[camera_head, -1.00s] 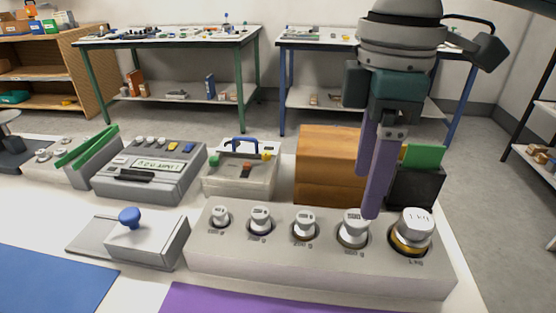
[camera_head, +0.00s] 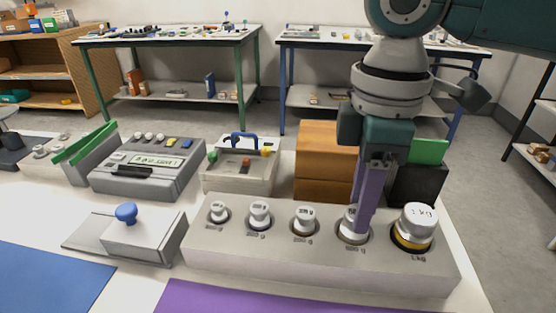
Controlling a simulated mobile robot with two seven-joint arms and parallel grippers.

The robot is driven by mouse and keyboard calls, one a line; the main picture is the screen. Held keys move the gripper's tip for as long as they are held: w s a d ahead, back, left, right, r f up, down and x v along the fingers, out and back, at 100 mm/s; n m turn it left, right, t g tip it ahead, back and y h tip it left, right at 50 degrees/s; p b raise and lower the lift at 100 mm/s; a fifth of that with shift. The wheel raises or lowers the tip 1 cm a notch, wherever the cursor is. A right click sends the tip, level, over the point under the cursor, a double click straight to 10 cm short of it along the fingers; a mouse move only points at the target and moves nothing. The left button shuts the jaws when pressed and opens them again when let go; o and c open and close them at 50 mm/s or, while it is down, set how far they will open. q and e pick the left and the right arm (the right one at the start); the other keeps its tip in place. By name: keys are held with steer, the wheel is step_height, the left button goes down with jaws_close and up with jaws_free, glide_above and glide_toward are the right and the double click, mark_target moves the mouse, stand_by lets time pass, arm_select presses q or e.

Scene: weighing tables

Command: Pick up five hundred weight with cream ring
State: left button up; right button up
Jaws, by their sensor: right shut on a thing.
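The five hundred weight (camera_head: 347,226) is a silvery knobbed weight in the fourth hole of the grey weight block (camera_head: 300,266), counted from the left. My right gripper (camera_head: 362,222) points down over it, with its purple fingers shut on its knob. The fingers hide much of the weight, and its cream ring is hard to make out. The weight still sits in its hole. The large 1 kg weight (camera_head: 417,224) with a yellow ring stands just right of it. My left gripper is not in view.
Smaller weights stand left in the block, including the 200 g weight (camera_head: 305,219). Behind are a wooden box (camera_head: 325,165), a black box with a green card (camera_head: 428,151), and a grey scale (camera_head: 150,170). A blue-knobbed box (camera_head: 140,238) stands left. A purple mat (camera_head: 260,299) lies in front.

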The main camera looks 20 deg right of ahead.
jaws_close()
stand_by(0.8)
